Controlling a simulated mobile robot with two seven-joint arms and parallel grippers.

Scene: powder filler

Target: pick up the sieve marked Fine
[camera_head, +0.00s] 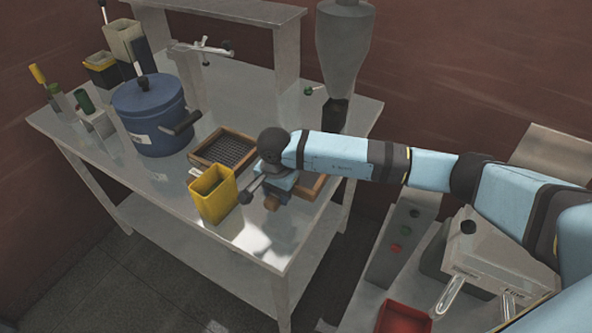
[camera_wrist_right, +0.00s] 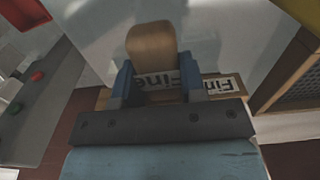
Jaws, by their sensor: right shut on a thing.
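The sieve marked Fine shows its wooden frame (camera_head: 309,187) behind and beside my right gripper (camera_head: 272,195) in the head view. Its rounded wooden handle (camera_wrist_right: 151,48) sits between the blue fingers of my right gripper (camera_wrist_right: 157,82) in the wrist view, and the gripper is shut on it. The Fine label (camera_wrist_right: 218,86) shows behind the fingers, partly covered. Most of the sieve is hidden by my gripper and wrist. I cannot tell whether it touches the table. My left gripper is not in view.
A second wooden-framed sieve (camera_head: 223,149) lies to the left on the metal table (camera_head: 170,196). A yellow container (camera_head: 212,194) stands close to my right gripper. A blue pot (camera_head: 148,116) stands further left. A grey hopper (camera_head: 343,50) is behind my right arm.

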